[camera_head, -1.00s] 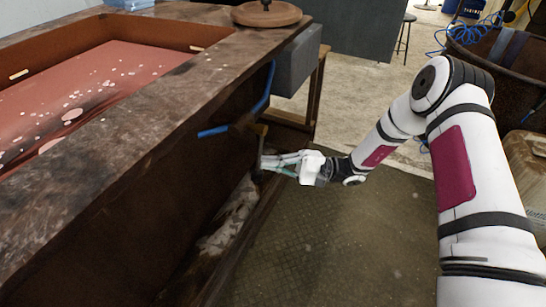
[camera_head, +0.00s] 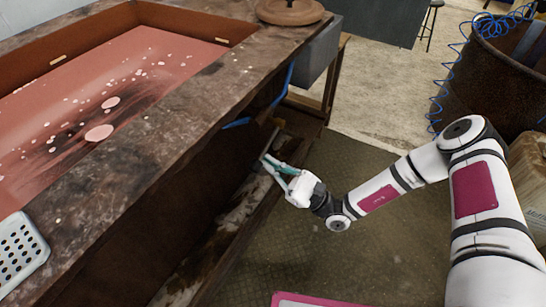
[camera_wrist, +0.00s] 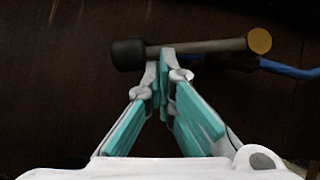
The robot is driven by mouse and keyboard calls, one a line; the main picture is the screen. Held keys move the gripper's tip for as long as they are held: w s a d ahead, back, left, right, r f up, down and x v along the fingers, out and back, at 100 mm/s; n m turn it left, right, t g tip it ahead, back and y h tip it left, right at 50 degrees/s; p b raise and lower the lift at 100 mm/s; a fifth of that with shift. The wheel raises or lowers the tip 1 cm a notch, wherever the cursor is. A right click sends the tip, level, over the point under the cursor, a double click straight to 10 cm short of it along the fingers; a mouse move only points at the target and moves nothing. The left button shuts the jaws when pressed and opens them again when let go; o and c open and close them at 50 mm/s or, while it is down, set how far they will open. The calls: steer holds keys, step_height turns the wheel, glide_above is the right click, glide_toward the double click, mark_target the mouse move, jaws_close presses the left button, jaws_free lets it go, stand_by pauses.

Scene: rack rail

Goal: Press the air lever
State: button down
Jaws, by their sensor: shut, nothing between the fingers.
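The air lever is a metal bar (camera_wrist: 205,46) with a black knob (camera_wrist: 128,55) at its left end and a brass-coloured round end (camera_wrist: 259,41) at its right, in the wrist view. In the head view the lever (camera_head: 273,137) shows small as a tan bar under the table's edge. My gripper (camera_head: 265,161) is beside the table's dark side, at the lever's lower end. It is shut and empty; in the wrist view its fingertips (camera_wrist: 165,56) meet over the bar's lower edge, close to the knob. I cannot tell whether they touch it.
A blue hose (camera_head: 288,80) runs under the table edge by the lever; it also shows in the wrist view (camera_wrist: 290,69). A grey box (camera_head: 320,50) hangs at the table's corner. A wooden ledge (camera_head: 215,240) lies below. The floor mat (camera_head: 290,240) is clear.

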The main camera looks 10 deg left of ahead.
steer(key=shift+s+a+r+m+t+p, duration=0.15)
steer(key=shift+s+r+m+t+p, duration=0.15)
steer(key=shift+r+m+t+p, duration=0.3)
steer(key=shift+s+a+r+m+t+p, duration=0.1)
steer(key=shift+s+r+m+t+p, duration=0.25)
steer(key=shift+r+m+p, duration=0.3)
steer(key=shift+f, duration=0.15)
steer(key=a+f+b+v, duration=0.1)
steer(key=f+b+v, duration=0.1)
steer(key=v, duration=1)
steer(key=shift+f, duration=0.2)
steer(key=shift+w+d, duration=0.15)
steer(key=shift+d, duration=0.05)
